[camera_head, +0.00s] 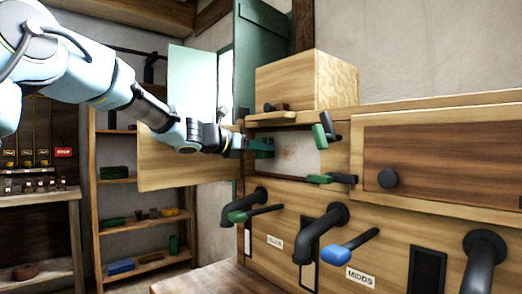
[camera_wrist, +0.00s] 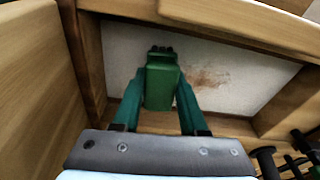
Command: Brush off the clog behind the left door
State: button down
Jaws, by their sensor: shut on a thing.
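My gripper (camera_head: 250,146) reaches into the open left compartment of the wooden cabinet and is shut on a green brush (camera_wrist: 161,85). The brush's dark bristle end points at the pale screen (camera_wrist: 118,45) inside. The clog (camera_wrist: 208,78), a faint brown smudge on the screen, lies just right of the brush in the wrist view. I cannot tell whether the bristles touch the screen. The left door (camera_head: 160,165) stands swung open to the left. The pale screen also shows in the head view (camera_head: 300,155), partly hidden by the gripper.
A closed right door (camera_head: 440,152) with a dark knob is beside the opening. Green-handled levers (camera_head: 322,135) stand at the opening's right edge. Dark spouts (camera_head: 320,232) jut out below. A wooden box (camera_head: 305,82) sits on top. Shelves (camera_head: 140,215) stand behind at left.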

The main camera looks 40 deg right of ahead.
jog(key=shift+s+a+b, duration=0.2)
jog(key=shift+s+b, duration=1.35)
jog(key=shift+s, duration=1.75)
jog(key=shift+s+a+b, duration=0.15)
jog(key=shift+s+b, duration=1.4)
jog(key=shift+s, duration=1.7)
jog(key=a+b, duration=0.1)
jog(key=a, duration=0.5)
jog(key=shift+w, duration=0.3)
jog(key=a, duration=0.3)
jog(key=shift+b, duration=0.35)
jog(key=shift+w, duration=0.1)
